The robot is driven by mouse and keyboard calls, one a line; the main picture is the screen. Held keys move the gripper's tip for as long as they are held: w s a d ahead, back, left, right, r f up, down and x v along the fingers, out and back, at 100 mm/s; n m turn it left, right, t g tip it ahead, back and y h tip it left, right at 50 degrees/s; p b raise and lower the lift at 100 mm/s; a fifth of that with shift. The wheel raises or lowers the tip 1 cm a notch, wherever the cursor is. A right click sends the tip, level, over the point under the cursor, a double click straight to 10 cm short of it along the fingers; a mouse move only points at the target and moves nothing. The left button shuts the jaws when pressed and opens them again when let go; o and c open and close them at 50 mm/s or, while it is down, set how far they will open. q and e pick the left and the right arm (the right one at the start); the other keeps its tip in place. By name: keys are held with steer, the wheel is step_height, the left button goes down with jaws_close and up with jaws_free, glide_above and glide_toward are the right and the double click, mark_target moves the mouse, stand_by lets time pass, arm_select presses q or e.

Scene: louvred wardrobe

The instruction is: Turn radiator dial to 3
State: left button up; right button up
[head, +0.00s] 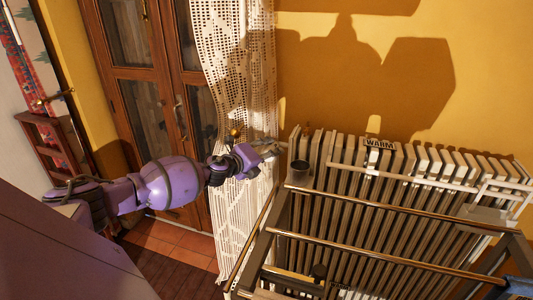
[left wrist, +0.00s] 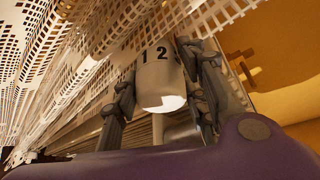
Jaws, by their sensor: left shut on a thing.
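The radiator (head: 400,165) stands against the yellow wall on the right in the head view. Its dial (left wrist: 160,88) is a white, rounded knob in the left wrist view, with the numbers 1 and 2 facing the camera. A 3 cannot be made out, and I cannot tell which number is set. My left gripper (head: 270,150) reaches in from the left to the radiator's left end. In the left wrist view its dark fingers (left wrist: 160,95) stand on both sides of the dial, shut on it. The dial is hidden or too small to make out in the head view. My right gripper is not in view.
A white lace curtain (head: 240,75) hangs close beside my left gripper. A metal-railed rack (head: 385,210) stands in front of the radiator, with a dark cup (head: 299,172) near its far left corner. A WARM sign (head: 379,143) is on the radiator. Wooden glazed doors (head: 150,65) stand behind my arm.

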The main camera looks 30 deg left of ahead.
arm_select(q)
steer(key=shift+f, duration=0.2)
stand_by(0.4)
steer(key=o, duration=1)
steer(key=shift+o, duration=0.5)
steer(key=shift+r, duration=0.1)
steer(key=v, duration=1.2)
